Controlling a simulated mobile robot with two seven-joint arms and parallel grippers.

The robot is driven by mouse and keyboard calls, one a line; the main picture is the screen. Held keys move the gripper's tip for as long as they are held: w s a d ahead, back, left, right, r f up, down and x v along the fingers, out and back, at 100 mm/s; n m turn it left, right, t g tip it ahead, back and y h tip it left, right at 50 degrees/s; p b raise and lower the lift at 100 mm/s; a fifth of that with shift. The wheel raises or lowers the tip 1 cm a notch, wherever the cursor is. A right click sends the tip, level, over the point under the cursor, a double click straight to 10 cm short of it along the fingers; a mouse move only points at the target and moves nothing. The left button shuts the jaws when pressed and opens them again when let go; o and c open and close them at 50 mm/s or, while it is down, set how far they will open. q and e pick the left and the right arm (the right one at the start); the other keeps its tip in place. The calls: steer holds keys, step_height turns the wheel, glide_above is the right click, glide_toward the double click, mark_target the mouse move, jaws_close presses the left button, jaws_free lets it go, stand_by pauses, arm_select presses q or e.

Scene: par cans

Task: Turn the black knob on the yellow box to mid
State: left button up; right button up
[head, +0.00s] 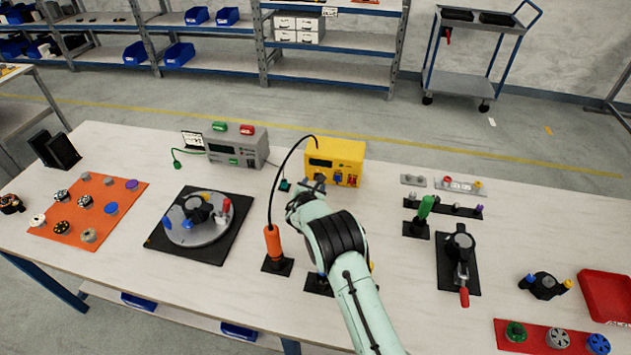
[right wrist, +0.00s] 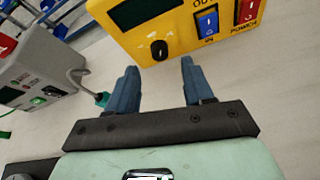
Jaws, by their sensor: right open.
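The yellow box (head: 335,155) stands at the back middle of the table. In the right wrist view the yellow box (right wrist: 185,22) fills the top. Its black knob (right wrist: 159,50) is on the front face, left of a blue rocker switch (right wrist: 207,22) and a red power switch (right wrist: 247,12). A dark display is above the knob. My right gripper (right wrist: 158,75) is open and empty, its blue fingers pointing toward the box. The knob lies just beyond the fingertips, between them in the picture and apart from them. In the head view my right gripper (head: 314,187) is in front of the box. My left gripper is not in view.
A grey box (head: 238,146) with green and red buttons stands left of the yellow box. An orange-handled tool (head: 273,243) with a black cable stands left of my right arm. A black-based turntable (head: 198,222) is further left. A green-handled part (head: 425,207) stands to the right.

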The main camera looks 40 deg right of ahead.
mark_target(315, 177)
steer(key=p+x, duration=0.1)
steer(key=x, duration=0.2)
steer(key=shift+w+d, duration=0.15)
steer(key=shift+w, duration=0.15)
steer(key=shift+w+d+f, duration=0.25)
steer(key=shift+d, duration=0.1)
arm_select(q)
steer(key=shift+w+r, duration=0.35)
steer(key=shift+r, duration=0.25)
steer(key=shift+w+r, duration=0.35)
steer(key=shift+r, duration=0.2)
